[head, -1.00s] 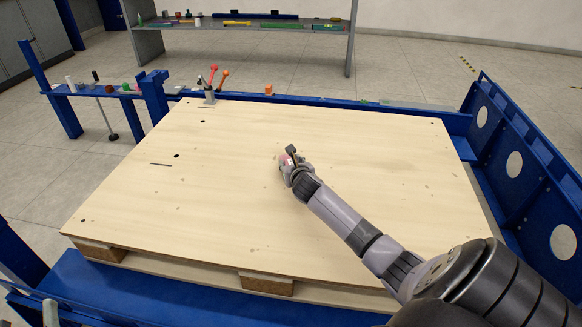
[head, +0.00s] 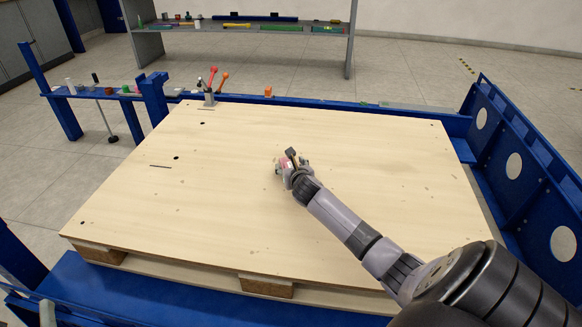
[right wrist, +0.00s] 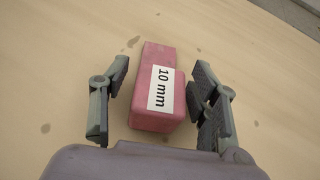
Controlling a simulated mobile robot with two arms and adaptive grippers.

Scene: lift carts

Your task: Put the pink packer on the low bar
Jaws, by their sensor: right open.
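The pink packer (right wrist: 149,103) is a block with a white "10 mm" label. It stands between the spread fingers of my right gripper (right wrist: 158,78), with a gap on the left and little or none on the right. In the head view only a small pink part of the packer (head: 283,161) shows beside my right gripper (head: 287,160), over the middle of the wooden panel. The low bar may be the blue bar (head: 340,103) along the panel's back edge; the pictures do not settle which bar it is. My left gripper is out of view.
The wooden panel (head: 200,220) is otherwise mostly bare. A toggle clamp with red and orange handles (head: 213,80) and an orange block (head: 268,90) stand at its back edge. A blue side frame (head: 530,160) rises on the right. A blue rail (head: 100,91) at left holds small items.

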